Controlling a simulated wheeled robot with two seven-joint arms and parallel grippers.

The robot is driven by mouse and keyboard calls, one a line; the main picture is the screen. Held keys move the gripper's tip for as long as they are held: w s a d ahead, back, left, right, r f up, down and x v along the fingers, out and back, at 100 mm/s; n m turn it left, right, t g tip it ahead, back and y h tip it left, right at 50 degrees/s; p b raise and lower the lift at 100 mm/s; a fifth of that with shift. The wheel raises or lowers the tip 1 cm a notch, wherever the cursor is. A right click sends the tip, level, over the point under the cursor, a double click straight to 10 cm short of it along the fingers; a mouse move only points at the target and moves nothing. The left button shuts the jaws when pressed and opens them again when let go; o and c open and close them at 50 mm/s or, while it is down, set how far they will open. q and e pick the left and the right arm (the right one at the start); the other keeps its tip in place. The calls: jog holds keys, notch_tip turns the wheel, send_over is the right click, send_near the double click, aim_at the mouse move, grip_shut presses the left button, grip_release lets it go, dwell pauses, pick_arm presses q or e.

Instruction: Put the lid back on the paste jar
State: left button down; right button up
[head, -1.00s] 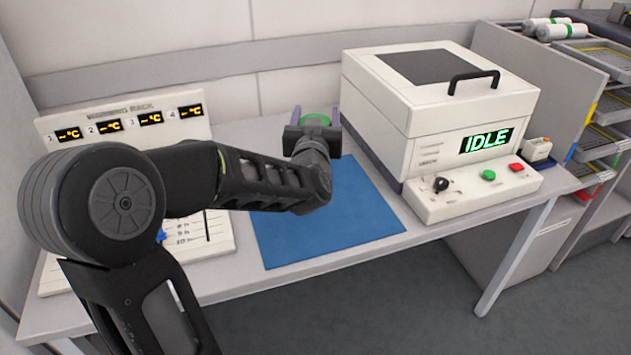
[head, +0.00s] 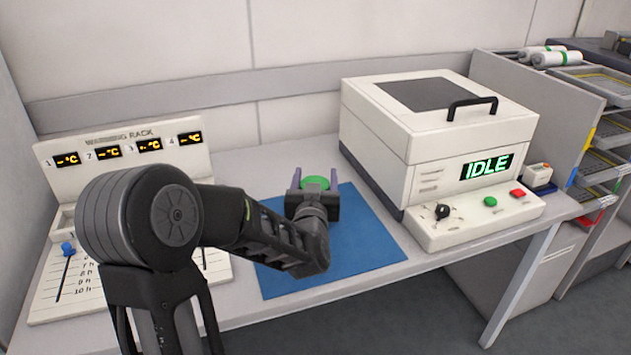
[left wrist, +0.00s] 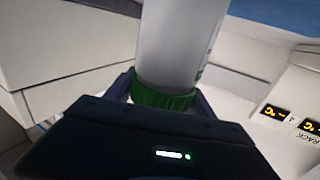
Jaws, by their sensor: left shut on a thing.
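The green lid (head: 316,183) is between the fingers of my left gripper (head: 315,188), over the blue mat (head: 365,235). The gripper is shut on the lid's sides. In the left wrist view, the lid (left wrist: 163,97) meets the end of the pale, white paste jar (left wrist: 180,45), in line with it and with no gap that I can see. The jar's far end runs out of that view. In the head view my gripper and arm hide the jar's body, so I cannot tell whether it stands on the mat. My right gripper is not in view.
A warming rack (head: 120,150) stands at the left, partly behind my arm. A white machine reading IDLE (head: 425,160) stands right of the mat. The mat's right part is clear. Shelves with trays (head: 600,130) are at the far right.

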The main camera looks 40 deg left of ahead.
pick_arm(q)
jog(key=shift+f, duration=0.15)
jog(key=shift+f, duration=0.15)
jog(key=shift+c, duration=1.8)
grip_release()
jog(key=shift+s, duration=0.15)
